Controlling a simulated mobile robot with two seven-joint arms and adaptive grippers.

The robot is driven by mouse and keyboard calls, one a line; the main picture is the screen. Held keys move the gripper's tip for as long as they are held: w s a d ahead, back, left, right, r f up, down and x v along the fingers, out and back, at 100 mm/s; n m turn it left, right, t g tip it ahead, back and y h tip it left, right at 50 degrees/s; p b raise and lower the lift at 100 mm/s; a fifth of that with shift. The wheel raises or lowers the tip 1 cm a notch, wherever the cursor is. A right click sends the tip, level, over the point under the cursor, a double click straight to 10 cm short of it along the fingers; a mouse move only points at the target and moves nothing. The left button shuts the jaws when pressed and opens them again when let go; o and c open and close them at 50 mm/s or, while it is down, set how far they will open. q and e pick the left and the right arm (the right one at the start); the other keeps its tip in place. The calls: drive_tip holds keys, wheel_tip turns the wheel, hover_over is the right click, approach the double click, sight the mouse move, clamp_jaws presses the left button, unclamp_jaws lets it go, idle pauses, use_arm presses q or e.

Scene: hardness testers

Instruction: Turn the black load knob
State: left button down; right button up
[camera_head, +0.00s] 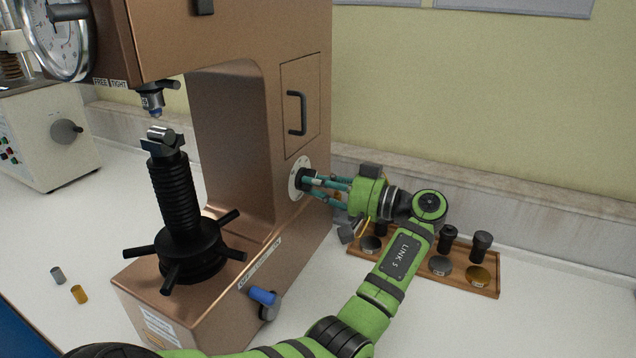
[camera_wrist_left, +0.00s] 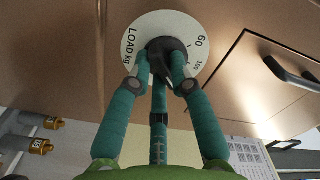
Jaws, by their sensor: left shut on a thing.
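The black load knob (camera_head: 306,176) sits at the middle of a white round dial on the right side of the copper-coloured hardness tester (camera_head: 225,120). In the left wrist view the knob (camera_wrist_left: 166,47) is partly hidden by the fingers, and the dial (camera_wrist_left: 131,42) reads "LOAD kg", 60 and 100. My left gripper (camera_head: 314,180) reaches the knob from the right with its teal fingers. In the left wrist view the gripper (camera_wrist_left: 160,65) is shut around the knob. My right gripper does not show.
A wooden tray (camera_head: 487,289) with dark weights and discs lies right of the tester, behind my arm. A black door handle (camera_head: 296,113) is above the dial. A blue-ended lever (camera_head: 263,296) sticks out low on the base.

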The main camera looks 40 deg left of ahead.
use_arm(q)
drive_tip(key=shift+r, duration=0.15)
drive_tip(key=c, duration=1.1)
unclamp_jaws()
drive_tip(key=v, duration=1.2)
